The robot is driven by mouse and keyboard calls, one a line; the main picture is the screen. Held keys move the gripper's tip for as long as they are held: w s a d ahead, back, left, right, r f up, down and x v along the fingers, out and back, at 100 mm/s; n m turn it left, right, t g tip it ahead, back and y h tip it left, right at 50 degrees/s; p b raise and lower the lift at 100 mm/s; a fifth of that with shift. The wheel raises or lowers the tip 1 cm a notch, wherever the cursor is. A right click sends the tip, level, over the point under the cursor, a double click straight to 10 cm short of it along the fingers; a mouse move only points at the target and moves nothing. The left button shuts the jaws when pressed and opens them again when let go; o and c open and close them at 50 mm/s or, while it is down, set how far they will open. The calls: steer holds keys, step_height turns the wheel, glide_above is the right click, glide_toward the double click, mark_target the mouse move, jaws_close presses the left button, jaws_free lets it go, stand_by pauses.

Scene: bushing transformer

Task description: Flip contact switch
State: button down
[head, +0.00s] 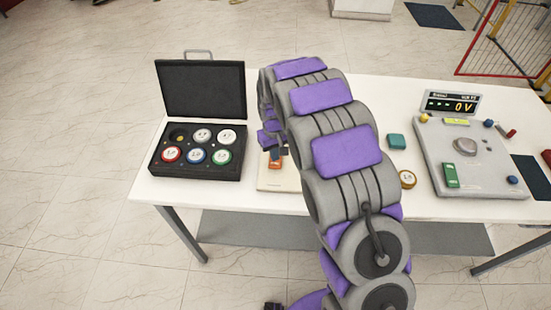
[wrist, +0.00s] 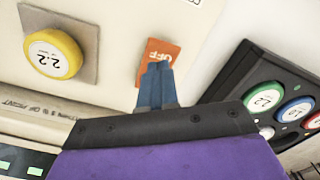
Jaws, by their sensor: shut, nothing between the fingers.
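The contact switch (wrist: 163,48) is an orange plate marked OFF on a cream panel (wrist: 120,25) in the wrist view. In the head view, the orange switch (head: 275,164) shows small, just left of my arm, on the pale panel (head: 268,181) on the table. My gripper (wrist: 157,68) has blue fingers, shut and empty, with their tips overlapping the lower part of the switch. I cannot tell whether they touch it. In the head view my gripper (head: 277,152) is small, just above the switch. My arm hides the rest of the panel.
A yellow round piece marked 2.2 (wrist: 50,53) sits on a grey square left of the switch. An open black case (head: 196,178) with several coloured round pieces stands left. A grey panel (head: 474,183) with a 0 V display (head: 450,103) lies right.

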steer(key=shift+f, duration=1.2)
stand_by(0.6)
steer(key=shift+r, duration=0.1)
steer(key=shift+r+p, duration=1.05)
steer(key=shift+r, duration=2.35)
steer(key=shift+d+r, duration=0.15)
steer(key=s+d+r+m, duration=0.2)
steer(key=s+d+r, duration=0.4)
steer(key=s, duration=0.3)
steer(key=s+d+r+m, duration=0.1)
steer(key=s+d+r, duration=0.55)
steer(key=s, duration=0.25)
steer(key=s+d+r+m+g, duration=0.1)
steer(key=s, duration=1)
steer(key=s+d+m, duration=0.1)
steer(key=s+d, duration=0.1)
steer(key=s, duration=0.9)
steer(key=shift+d+r+m+g+b, duration=0.3)
steer(key=shift+r+g+b, duration=0.1)
steer(key=shift+b, duration=0.05)
